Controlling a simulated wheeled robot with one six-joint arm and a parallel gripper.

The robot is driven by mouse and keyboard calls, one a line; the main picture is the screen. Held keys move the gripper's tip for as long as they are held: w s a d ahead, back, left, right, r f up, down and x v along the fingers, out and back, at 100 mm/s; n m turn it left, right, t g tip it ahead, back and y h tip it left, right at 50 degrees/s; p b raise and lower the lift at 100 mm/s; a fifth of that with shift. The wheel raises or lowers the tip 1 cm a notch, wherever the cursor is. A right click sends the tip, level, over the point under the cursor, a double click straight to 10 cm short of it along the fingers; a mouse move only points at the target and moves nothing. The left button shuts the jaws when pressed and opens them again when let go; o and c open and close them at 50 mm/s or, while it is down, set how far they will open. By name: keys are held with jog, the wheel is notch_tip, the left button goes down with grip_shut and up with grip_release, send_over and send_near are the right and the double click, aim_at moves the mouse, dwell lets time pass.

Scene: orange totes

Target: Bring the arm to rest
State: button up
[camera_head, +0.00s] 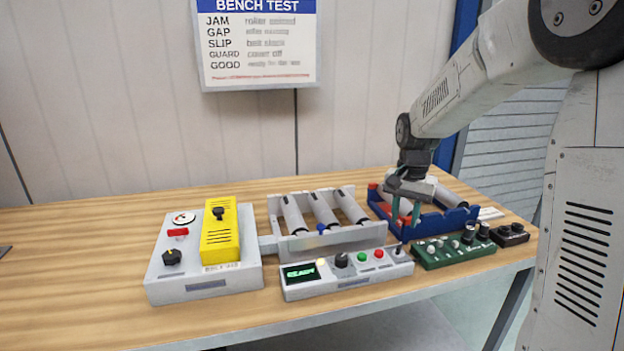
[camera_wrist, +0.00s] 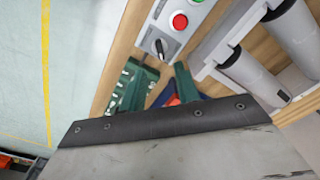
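My gripper (camera_head: 405,210) hangs from my arm at the right of the bench in the head view, with its fingers pointing down. Its two green fingers are apart, and I see nothing held between them. They are over or just in front of the blue tray (camera_head: 450,222); the exact height is hard to tell. In the wrist view, a green finger (camera_wrist: 185,84) shows beyond the dark edge of my gripper's housing, which hides much of the view. My arm is bent, reaching from the upper right.
A roller unit (camera_head: 322,240), a control box reading READY (camera_head: 345,283), a green knob box (camera_head: 455,252) and a small black box (camera_head: 510,235) stand close by. A grey box with a yellow cover (camera_head: 205,285) is left of them. The bench's left (camera_head: 80,270) is mostly clear.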

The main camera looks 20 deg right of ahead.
jog(key=s+a+r+n, duration=0.2)
jog(key=s+a+n, duration=0.1)
jog(key=s, duration=0.7)
jog(key=s+a+r+n+t, duration=0.1)
jog(key=s+a+r+n, duration=0.2)
jog(key=s, duration=0.7)
jog(key=s+a+r+n, duration=0.2)
jog(key=s+a, duration=0.4)
jog(key=s, duration=0.4)
jog(key=shift+a+r+n, duration=0.2)
jog(key=shift+r+n, duration=0.15)
jog(key=shift+n, duration=0.25)
